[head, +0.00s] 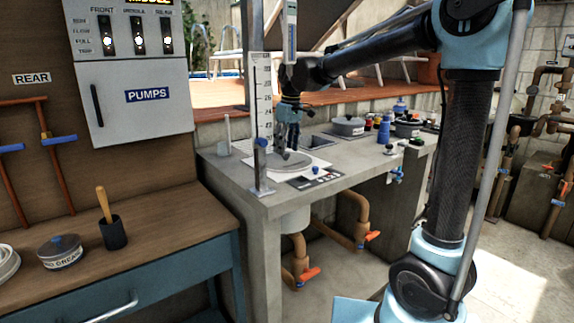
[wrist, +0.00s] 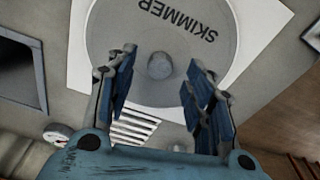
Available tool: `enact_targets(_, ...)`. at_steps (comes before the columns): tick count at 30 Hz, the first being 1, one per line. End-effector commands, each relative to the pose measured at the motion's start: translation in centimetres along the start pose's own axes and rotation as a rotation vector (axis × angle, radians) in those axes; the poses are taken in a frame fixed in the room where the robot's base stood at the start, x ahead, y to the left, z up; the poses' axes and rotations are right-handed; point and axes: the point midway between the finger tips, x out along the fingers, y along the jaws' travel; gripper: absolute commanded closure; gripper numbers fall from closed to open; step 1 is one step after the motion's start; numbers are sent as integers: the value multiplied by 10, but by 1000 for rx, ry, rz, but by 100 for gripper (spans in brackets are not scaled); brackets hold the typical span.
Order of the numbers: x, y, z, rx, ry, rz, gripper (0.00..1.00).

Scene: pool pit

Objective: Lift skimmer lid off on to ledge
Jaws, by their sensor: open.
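The skimmer lid (wrist: 110,30) is a round grey disc lettered SKIMMER, with a small rounded knob (wrist: 159,65) in its middle. It lies flat within a white square surround (wrist: 248,22). In the head view the lid (head: 299,164) is on the grey ledge (head: 232,172), partly behind my gripper. My gripper (head: 286,153) points down over the lid. In the wrist view its two fingers (wrist: 162,76) are spread apart with the knob showing between and slightly beyond them. The gripper holds nothing. Whether the fingertips are level with the knob I cannot tell.
A square dark opening (wrist: 18,72) is in the ledge. Behind it are a grey lidded pot (head: 348,126) and blue bottles (head: 384,130). A slotted grate (wrist: 132,128) lies near the lid.

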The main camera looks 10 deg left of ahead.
Motion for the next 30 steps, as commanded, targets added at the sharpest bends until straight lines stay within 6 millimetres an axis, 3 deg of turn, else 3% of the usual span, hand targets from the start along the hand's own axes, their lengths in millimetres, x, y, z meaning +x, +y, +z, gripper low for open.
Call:
enact_targets(5, 16, 0, 0, 1, 0, 0, 52)
enact_targets(13, 18, 0, 0, 1, 0, 0, 52)
enact_targets(19, 18, 1, 0, 1, 0, 0, 97)
enact_targets(30, 16, 1, 0, 1, 0, 0, 100)
